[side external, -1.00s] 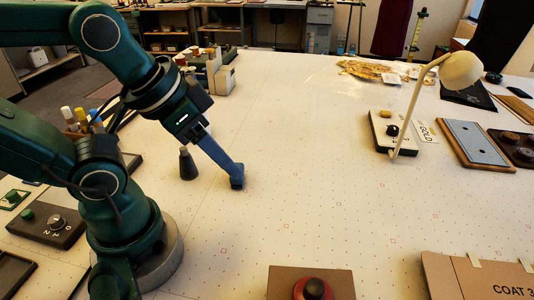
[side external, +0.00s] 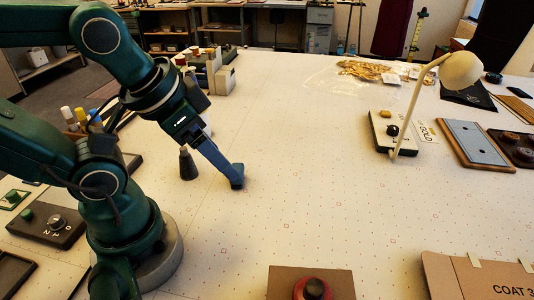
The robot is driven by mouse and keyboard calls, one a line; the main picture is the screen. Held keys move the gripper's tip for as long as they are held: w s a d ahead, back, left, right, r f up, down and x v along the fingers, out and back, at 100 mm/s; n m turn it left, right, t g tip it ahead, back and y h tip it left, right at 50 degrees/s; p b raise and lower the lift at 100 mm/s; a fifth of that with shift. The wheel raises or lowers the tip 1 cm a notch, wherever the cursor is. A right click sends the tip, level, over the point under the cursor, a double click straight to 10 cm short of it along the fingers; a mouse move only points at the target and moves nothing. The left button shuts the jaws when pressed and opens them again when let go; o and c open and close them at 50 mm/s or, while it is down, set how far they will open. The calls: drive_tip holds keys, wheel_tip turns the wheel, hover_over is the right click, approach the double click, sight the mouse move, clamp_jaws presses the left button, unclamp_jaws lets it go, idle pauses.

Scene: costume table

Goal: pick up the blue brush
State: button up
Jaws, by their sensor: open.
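My gripper (side external: 236,182) reaches down and right from the dark wrist. Its long blue-grey fingers overlap from this side, and their dark tips are at or close to the white table top (side external: 300,170). The gap between the jaws is hidden, and I see nothing held in them. I cannot clearly make out the blue brush. A blue-topped stick (side external: 93,114) stands with other coloured sticks at the left, behind my arm. I cannot tell whether it is a brush.
A dark cone-shaped weight (side external: 187,164) stands just left of the fingers. Spools in a rack (side external: 205,68) stand behind. A lamp (side external: 408,105) on a switch box (side external: 392,133) is to the right. A red-and-black button box (side external: 312,285) is in front. The table's middle is clear.

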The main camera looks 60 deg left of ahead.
sight(237, 169)
drive_tip(key=a+f+m+g+y, duration=0.4)
drive_tip(key=a+f+m+y, duration=0.25)
drive_tip(key=a+m, duration=0.2)
drive_tip(key=w+f+m+t+y, duration=0.1)
drive_tip(key=w+f+m+t, duration=0.1)
drive_tip(key=m, duration=0.2)
drive_tip(key=w+f+m+t+y, duration=0.1)
drive_tip(key=w+f+m, duration=0.1)
drive_tip(key=m, duration=0.3)
drive_tip(key=w+d+f+m+t+y, duration=0.1)
drive_tip(key=w+f+m+t+y, duration=0.1)
drive_tip(key=m, duration=0.3)
drive_tip(key=shift+w+d+f+m+t, duration=0.1)
drive_tip(key=shift+w+f+m+t, duration=0.05)
drive_tip(key=shift+m+t, duration=0.15)
drive_tip(key=shift+s+d+f+m+t, duration=0.15)
drive_tip(key=shift+s+f+m, duration=0.05)
drive_tip(key=shift+f+m, duration=0.2)
drive_tip(key=shift+s+d+f+m+t, duration=0.1)
drive_tip(key=shift+s+f+m+t, duration=0.15)
drive_tip(key=shift+m, duration=0.2)
drive_tip(key=shift+x, duration=2.5)
drive_tip(key=shift+c, duration=0.3)
clamp_jaws()
